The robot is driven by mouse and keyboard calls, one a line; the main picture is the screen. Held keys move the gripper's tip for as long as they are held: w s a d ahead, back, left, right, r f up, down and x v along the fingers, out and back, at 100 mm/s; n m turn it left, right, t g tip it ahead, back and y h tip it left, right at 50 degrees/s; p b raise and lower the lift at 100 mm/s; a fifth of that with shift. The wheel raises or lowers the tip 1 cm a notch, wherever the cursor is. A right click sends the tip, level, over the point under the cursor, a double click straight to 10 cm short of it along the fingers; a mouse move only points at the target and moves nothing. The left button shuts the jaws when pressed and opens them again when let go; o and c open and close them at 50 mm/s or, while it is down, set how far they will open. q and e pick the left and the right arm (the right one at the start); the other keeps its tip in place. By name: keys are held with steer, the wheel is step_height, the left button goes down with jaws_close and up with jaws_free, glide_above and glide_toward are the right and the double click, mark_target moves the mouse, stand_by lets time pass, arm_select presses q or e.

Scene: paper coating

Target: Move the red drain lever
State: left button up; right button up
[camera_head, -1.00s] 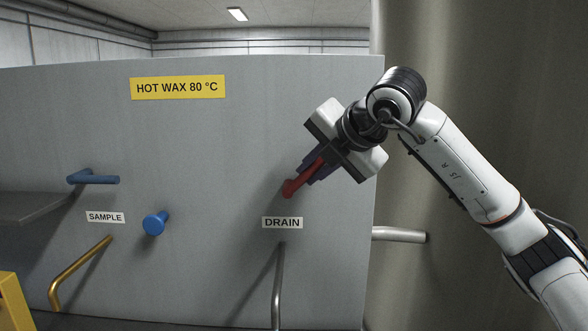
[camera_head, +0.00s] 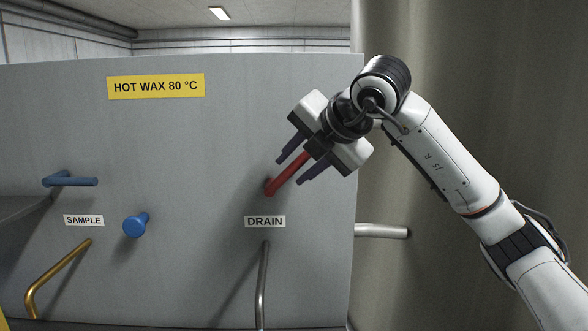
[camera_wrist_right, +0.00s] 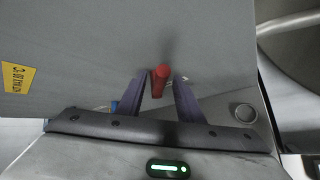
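The red drain lever (camera_head: 287,180) sticks out from the grey panel above the DRAIN label (camera_head: 265,222), slanting up and right in the head view. My right gripper (camera_head: 292,172) is open, with one dark finger on each side of the lever and visible gaps between. In the right wrist view the red lever (camera_wrist_right: 159,80) stands between the two spread fingers of the right gripper (camera_wrist_right: 162,79), touching neither as far as I can see. The lever's outer end is partly hidden by the gripper body in the head view. My left gripper is not in view.
A steel pipe (camera_head: 262,285) hangs below the DRAIN label. To the left are a blue handle (camera_head: 72,181), a blue knob (camera_head: 134,225) and a brass pipe (camera_head: 55,272) by the SAMPLE label (camera_head: 84,220). A horizontal pipe (camera_head: 382,231) joins a large metal cylinder (camera_head: 450,80) at right.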

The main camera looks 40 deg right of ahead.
steer(key=v, duration=0.9)
steer(key=shift+b, duration=0.3)
steer(key=shift+f, duration=0.1)
